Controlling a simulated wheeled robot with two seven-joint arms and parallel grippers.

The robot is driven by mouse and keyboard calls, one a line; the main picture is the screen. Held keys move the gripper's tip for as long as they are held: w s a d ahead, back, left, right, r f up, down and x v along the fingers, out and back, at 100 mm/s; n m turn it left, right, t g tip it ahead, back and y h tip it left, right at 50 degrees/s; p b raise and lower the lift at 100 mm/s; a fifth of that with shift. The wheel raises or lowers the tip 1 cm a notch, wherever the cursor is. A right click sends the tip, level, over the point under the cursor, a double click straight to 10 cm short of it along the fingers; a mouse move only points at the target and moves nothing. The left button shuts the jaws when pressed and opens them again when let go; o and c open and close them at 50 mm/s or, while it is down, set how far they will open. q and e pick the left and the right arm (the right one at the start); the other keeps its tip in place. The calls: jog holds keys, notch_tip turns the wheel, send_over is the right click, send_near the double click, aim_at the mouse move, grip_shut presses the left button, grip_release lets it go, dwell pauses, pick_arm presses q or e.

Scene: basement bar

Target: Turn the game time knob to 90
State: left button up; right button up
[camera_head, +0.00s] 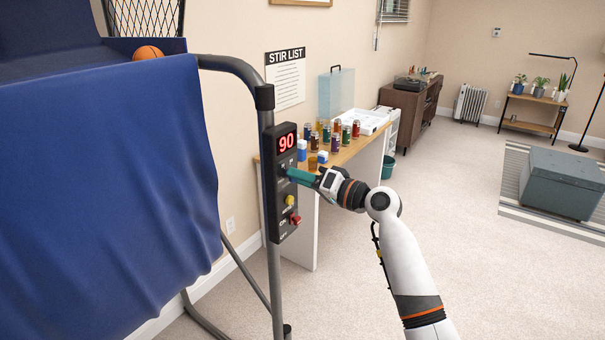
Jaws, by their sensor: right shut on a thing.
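A black control panel (278,215) is mounted on the post of a basketball arcade frame. Its red display (286,141) reads 90. A yellow button (289,200) and a red switch (295,219) sit lower on the panel. My right gripper (292,174) reaches in from the right, with its teal fingers at the panel just below the display. It is shut on the game time knob, which the fingers hide. The knob's pointer cannot be seen. My left gripper is not in view.
A blue cloth cover (105,190) hangs over the arcade frame at left, with a basketball (148,53) above it. Behind the panel stands a wooden-topped table (350,152) with several cans and bottles. Open carpet lies to the right.

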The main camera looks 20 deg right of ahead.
jog(key=shift+m+p, duration=0.75)
jog(key=shift+m, duration=0.85)
jog(key=o, duration=1)
jog(key=shift+d, duration=0.1)
jog(key=b+v, duration=0.4)
jog(key=v, duration=0.8)
jog(key=shift+b, duration=0.3)
